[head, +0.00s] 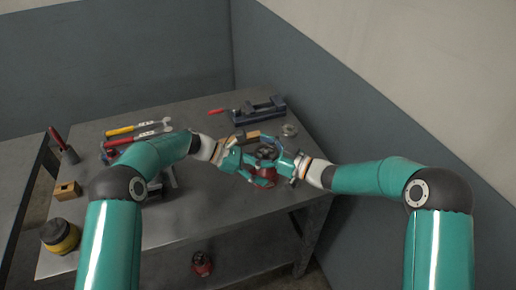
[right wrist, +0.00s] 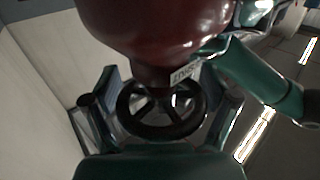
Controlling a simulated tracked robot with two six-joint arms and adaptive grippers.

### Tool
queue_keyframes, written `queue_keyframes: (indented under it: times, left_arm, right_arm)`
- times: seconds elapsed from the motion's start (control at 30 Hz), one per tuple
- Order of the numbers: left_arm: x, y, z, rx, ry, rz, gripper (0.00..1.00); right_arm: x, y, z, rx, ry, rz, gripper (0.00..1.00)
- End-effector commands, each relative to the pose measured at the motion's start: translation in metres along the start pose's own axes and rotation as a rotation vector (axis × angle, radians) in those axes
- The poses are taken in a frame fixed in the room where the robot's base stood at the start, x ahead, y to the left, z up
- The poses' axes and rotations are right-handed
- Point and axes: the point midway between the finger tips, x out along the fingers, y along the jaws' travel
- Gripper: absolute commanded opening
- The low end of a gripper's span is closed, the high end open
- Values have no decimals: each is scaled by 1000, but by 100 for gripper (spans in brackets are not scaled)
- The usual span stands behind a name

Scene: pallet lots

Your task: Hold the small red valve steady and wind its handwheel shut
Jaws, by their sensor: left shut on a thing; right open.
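My left gripper (head: 254,168) is shut on the valve body from the left. My right gripper (head: 274,153) comes in from the right and is open at the handwheel. In the right wrist view the red body (right wrist: 155,30) fills the top, with a small pale tag (right wrist: 184,73) by its neck. The handwheel (right wrist: 160,112) lies between my right fingers, with gaps at the sides. Contact cannot be told. The grippers hide part of the valve.
A dark vise (head: 258,109) with a red handle stands at the back, near a small metal ring (head: 290,130). A wooden block (head: 67,190) and a yellow-black can (head: 60,236) are at left. Another red object (head: 202,264) sits below the benchtop. A wall closes the right side.

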Motion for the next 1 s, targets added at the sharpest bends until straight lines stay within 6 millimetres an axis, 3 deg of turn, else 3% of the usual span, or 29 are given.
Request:
queue_keyframes:
  times: [0.07, 0.37, 0.73, 1.0]
  left_arm:
    - [0, 1, 0, 2, 1, 3, 50]
    - [0, 1, 0, 2, 1, 2, 50]
    - [0, 0, 0, 2, 0, 1, 50]
    - [0, 0, 0, 1, 0, -1, 50]
  right_arm:
    - [0, 0, 0, 0, 0, 0, 82]
    - [0, 0, 0, 0, 0, 0, 34]
    - [0, 1, -1, 2, 5, 56, 34]
    - [0, 4, -1, 3, 5, 221, 34]
